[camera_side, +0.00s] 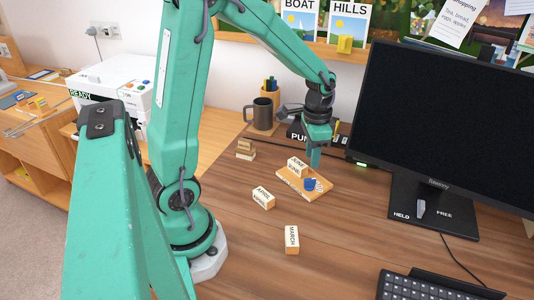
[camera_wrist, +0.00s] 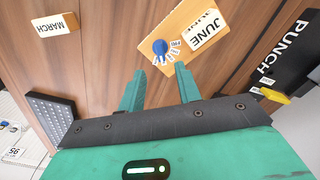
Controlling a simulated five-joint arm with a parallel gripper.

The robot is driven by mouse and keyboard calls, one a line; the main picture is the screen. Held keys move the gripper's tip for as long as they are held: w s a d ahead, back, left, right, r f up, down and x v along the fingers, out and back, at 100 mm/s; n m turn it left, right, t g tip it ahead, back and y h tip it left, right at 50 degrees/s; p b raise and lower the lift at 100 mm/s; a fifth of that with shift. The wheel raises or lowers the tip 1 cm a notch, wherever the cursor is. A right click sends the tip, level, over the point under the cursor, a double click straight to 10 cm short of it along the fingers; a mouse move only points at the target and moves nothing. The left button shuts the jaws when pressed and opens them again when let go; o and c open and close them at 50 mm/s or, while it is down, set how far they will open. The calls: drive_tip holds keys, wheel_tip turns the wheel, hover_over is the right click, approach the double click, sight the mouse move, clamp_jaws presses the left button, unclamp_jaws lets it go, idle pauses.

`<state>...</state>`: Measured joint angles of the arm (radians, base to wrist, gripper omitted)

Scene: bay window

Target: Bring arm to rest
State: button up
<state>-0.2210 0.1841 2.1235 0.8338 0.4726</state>
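My gripper (camera_side: 315,160) hangs, fingers down, just above or beside the back right of a small wooden board (camera_side: 290,181). In the wrist view my gripper (camera_wrist: 158,72) has its two green fingers apart with nothing between them. The board (camera_wrist: 190,15) bears a block marked JUNE (camera_wrist: 203,28) and a round blue piece (camera_wrist: 160,46), with small printed labels by it. The side view also shows the JUNE block (camera_side: 297,164) and the blue piece (camera_side: 310,184) on the board. Whether a fingertip touches the board I cannot tell.
Blocks marked APRIL (camera_side: 263,197) and MARCH (camera_side: 291,240) lie on the desk. A dark mug (camera_side: 263,113) and a black punch (camera_wrist: 290,58) are behind. A monitor (camera_side: 450,120) and keyboard (camera_side: 430,287) stand right. The front desk is mostly clear.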

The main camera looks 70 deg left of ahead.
drive_tip(key=shift+r, duration=0.1)
drive_tip(key=s+d+r+n+t, duration=0.2)
drive_tip(key=s+d+r+t, duration=0.3)
drive_tip(key=s+r, duration=0.8)
drive_tip(key=shift+d+r+n+t, duration=0.3)
drive_tip(key=shift+d+n, duration=0.1)
drive_tip(key=shift+d, duration=1.05)
